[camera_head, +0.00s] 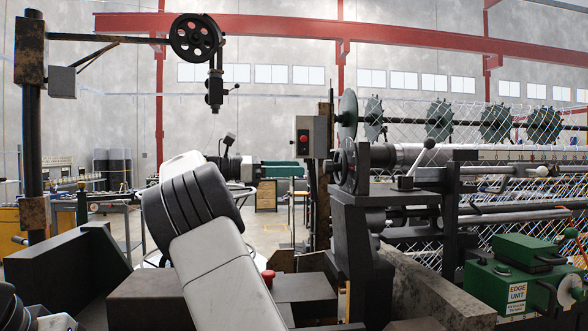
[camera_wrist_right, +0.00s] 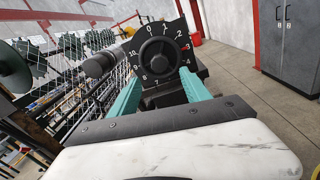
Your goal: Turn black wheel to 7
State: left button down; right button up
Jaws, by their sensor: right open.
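The black wheel (camera_wrist_right: 158,56) sits at the centre of a dark numbered dial plate in the right wrist view. A red mark shows at the plate's right side, near the 3; the 7 is at the bottom. In the head view the wheel (camera_head: 345,165) shows nearly edge-on, beside the machine's dark post. My right gripper (camera_head: 302,170) points right toward it with a gap. In the right wrist view the gripper's teal fingers (camera_wrist_right: 160,80) are spread apart, reaching toward the wheel's lower left and lower right, with nothing between them. My left gripper is not in view.
A box with a red button (camera_head: 309,137) stands between my right gripper and the wheel, slightly higher in the picture. The chain-link machine's rollers and mesh (camera_head: 450,155) fill the right. A green edge unit (camera_head: 520,275) is at lower right. Grey cabinets (camera_wrist_right: 290,40) stand beyond open floor.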

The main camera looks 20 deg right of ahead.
aim_at(335, 167)
jog(key=s+d, duration=0.1)
jog(key=d, duration=0.6)
jog(key=shift+s+d, duration=0.2)
jog(key=shift+s, duration=0.05)
jog(key=shift+r, duration=0.1)
jog(key=shift+c, duration=0.5)
grip_shut()
